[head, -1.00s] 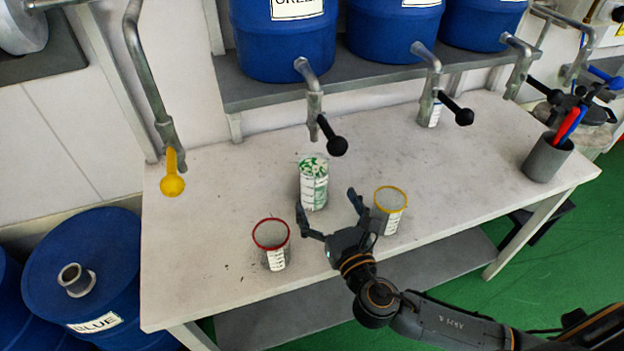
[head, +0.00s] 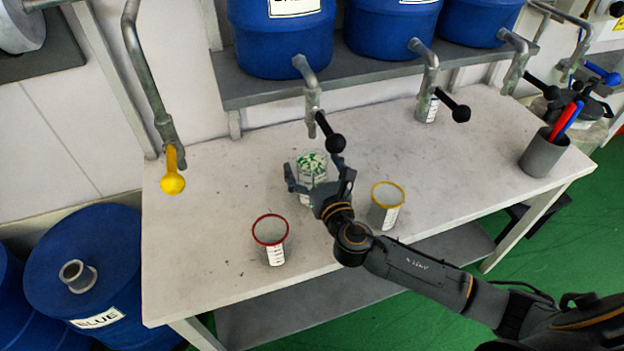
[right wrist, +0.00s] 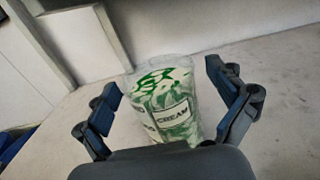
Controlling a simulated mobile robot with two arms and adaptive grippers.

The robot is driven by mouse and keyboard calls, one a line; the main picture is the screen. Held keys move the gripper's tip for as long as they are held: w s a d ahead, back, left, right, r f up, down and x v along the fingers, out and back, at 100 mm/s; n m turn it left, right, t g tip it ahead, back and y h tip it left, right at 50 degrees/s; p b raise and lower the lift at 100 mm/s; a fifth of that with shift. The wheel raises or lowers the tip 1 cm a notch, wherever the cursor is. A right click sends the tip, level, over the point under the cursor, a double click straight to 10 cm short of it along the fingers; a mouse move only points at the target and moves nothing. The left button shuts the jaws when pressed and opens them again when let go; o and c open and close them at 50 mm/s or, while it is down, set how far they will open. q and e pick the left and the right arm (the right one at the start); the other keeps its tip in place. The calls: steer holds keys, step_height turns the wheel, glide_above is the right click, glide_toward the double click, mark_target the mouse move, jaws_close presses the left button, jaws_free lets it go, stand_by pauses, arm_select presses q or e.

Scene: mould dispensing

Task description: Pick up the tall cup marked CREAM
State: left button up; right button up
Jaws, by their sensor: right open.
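The tall cup marked CREAM (head: 313,166) stands upright on the table, clear with green and white markings, under a tap with a black handle. In the right wrist view the cup (right wrist: 165,95) shows its CREAM label between my fingers. My right gripper (head: 317,174) is open, with one finger on each side of the cup. In the right wrist view the gripper (right wrist: 162,92) shows a gap beside the cup on both sides. The gripper hides the cup's lower part in the head view. My left gripper is not in view.
A red-rimmed cup (head: 270,240) stands front left and a yellow-rimmed cup (head: 386,206) right of my gripper. The black tap handle (head: 331,134) hangs close above the CREAM cup. The table's left part (head: 215,215) is clear.

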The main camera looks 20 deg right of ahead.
steer(key=c, duration=1.7)
steer(key=shift+r, duration=0.1)
steer(key=shift+c, duration=1.2)
